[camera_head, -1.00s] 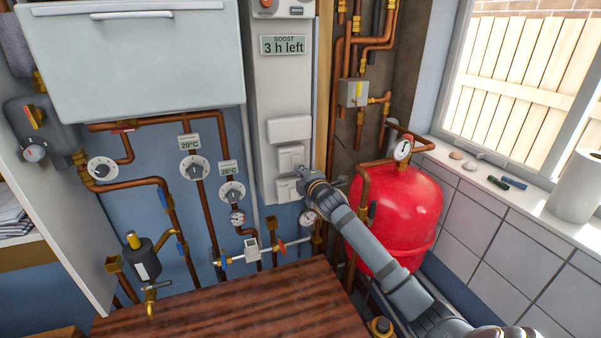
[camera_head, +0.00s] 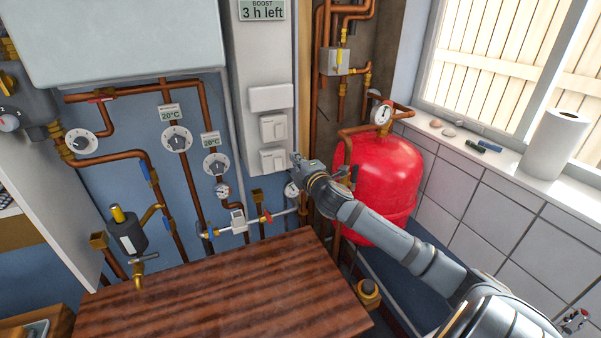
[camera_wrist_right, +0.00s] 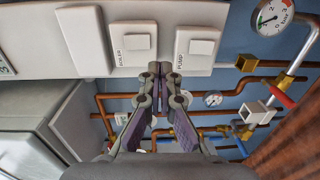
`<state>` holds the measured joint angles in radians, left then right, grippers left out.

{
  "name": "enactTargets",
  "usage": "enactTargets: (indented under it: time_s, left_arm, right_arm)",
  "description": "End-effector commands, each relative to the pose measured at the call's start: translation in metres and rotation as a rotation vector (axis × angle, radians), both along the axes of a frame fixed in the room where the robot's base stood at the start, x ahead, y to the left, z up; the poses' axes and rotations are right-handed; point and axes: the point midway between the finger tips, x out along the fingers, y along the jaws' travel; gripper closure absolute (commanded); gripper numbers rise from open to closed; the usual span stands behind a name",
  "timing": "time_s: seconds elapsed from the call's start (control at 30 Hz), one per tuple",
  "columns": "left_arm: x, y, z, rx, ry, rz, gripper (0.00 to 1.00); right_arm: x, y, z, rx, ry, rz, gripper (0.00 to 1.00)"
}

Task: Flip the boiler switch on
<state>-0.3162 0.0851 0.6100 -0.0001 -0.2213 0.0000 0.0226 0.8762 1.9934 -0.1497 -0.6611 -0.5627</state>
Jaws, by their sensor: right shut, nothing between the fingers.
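Two white rocker switches sit one above the other on the pale panel. The upper one is the boiler switch (camera_head: 273,128), whose small lettering appears to read BOILER in the right wrist view (camera_wrist_right: 132,44). The lower one is the pump switch (camera_head: 272,161), also in the right wrist view (camera_wrist_right: 200,48). I cannot tell the rocker positions for sure. My right gripper (camera_head: 295,158) is shut and empty, just right of the pump switch in the head view. In the right wrist view its fingertips (camera_wrist_right: 159,68) appear between the two switches, apparently clear of both. My left gripper is not in view.
Above the switches are a blank white cover (camera_head: 270,97) and a display (camera_head: 262,10) reading "3 h left". A red tank (camera_head: 380,185) and copper pipes stand beside my right arm. Dials (camera_head: 177,138) are on the left. A wooden top (camera_head: 220,295) lies below.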

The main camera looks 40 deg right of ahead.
Motion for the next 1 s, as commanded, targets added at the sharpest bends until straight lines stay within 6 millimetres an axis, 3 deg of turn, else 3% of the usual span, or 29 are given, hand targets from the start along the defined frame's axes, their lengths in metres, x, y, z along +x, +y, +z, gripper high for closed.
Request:
enactTargets:
  time_s: [0.03,0.23,0.57,1.0]
  left_arm:
    - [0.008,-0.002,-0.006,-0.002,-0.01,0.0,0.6]
    - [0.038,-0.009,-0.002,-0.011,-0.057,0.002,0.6]
    - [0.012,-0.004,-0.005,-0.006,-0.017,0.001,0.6]
    - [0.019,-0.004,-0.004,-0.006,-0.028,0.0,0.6]
  right_arm:
    - [-0.008,0.004,-0.005,-0.01,0.003,0.007,1.0]
    - [-0.026,0.007,-0.003,-0.006,0.002,0.001,1.0]
    - [-0.03,0.009,-0.003,0.003,-0.003,0.003,1.0]
    - [-0.03,0.009,-0.003,0.002,-0.002,0.003,1.0]
